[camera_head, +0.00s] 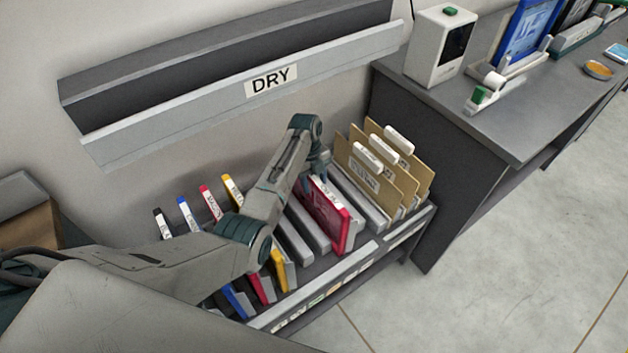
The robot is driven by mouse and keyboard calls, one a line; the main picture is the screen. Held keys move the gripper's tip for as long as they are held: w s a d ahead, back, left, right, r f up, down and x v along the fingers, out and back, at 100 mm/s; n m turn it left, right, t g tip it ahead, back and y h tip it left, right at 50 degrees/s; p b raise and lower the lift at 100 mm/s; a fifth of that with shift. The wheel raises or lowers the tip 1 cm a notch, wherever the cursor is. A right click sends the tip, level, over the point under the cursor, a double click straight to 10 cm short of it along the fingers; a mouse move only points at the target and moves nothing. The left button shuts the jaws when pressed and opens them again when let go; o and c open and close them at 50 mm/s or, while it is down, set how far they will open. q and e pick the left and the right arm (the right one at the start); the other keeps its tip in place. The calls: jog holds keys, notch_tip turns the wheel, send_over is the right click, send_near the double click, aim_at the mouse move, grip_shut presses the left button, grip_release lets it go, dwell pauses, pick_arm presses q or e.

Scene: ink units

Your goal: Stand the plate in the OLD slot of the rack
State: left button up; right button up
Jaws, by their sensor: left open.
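A red plate (328,214) with a pale label on its top edge stands upright in a slot of the grey rack (368,250). My left gripper (312,174) is open at the top rear edge of this plate; whether it touches the plate I cannot tell. My left arm crosses the rack from the left and hides part of its middle. Small labels run along the rack's front edge, too small to read, so I cannot tell which slot is OLD. My right gripper is out of view.
Black, blue, red and yellow tabbed plates (210,203) stand in the rack's left part. Tan dividers (365,172) stand at its right end. A shelf marked DRY (270,80) hangs above. A dark bench (520,125) at right holds a white box (441,45) and a blue-framed plate (527,32).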

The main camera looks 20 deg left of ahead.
pick_arm(q)
jog(key=shift+r, duration=0.1)
jog(key=r, duration=0.3)
jog(key=w+a+r+b, duration=0.1)
jog(key=r, duration=0.6)
jog(key=shift+w+a+r+b, duration=0.2)
jog(key=shift+a+b, duration=0.2)
